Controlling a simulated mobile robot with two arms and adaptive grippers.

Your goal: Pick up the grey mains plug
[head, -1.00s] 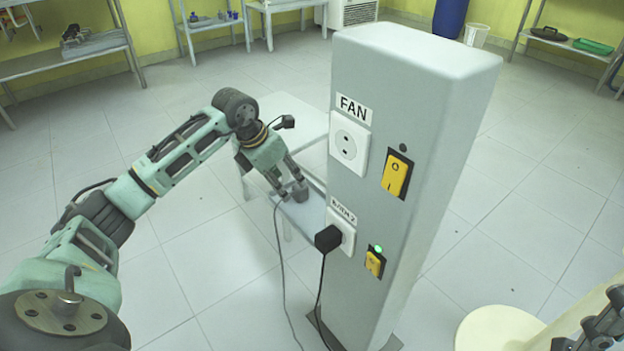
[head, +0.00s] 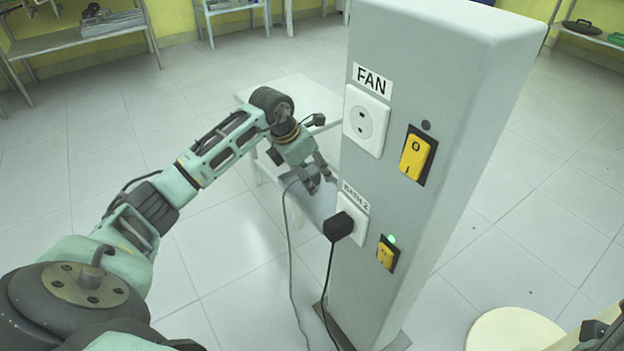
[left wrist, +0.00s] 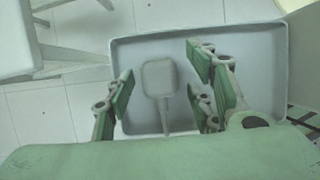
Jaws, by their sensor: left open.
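The grey mains plug (left wrist: 160,78) lies in a shallow grey tray (left wrist: 235,45) in the left wrist view, with its grey cord running toward the gripper's body. My left gripper (left wrist: 162,92) is open, with green-padded fingers on both sides of the plug and a visible gap at each side. In the head view my left gripper (head: 318,186) points down at the tray (head: 322,203) beside the pillar. There the fingers hide most of the plug. The grey cord (head: 291,250) hangs toward the floor. Part of my right arm shows at the bottom right corner.
A grey pillar (head: 385,220) stands just right of my left gripper. It bears a FAN socket (head: 366,121), yellow switches (head: 415,157) and a black plug (head: 338,227) in the BATH 2 socket. A white table (head: 300,92) is behind the arm. The floor at left is clear.

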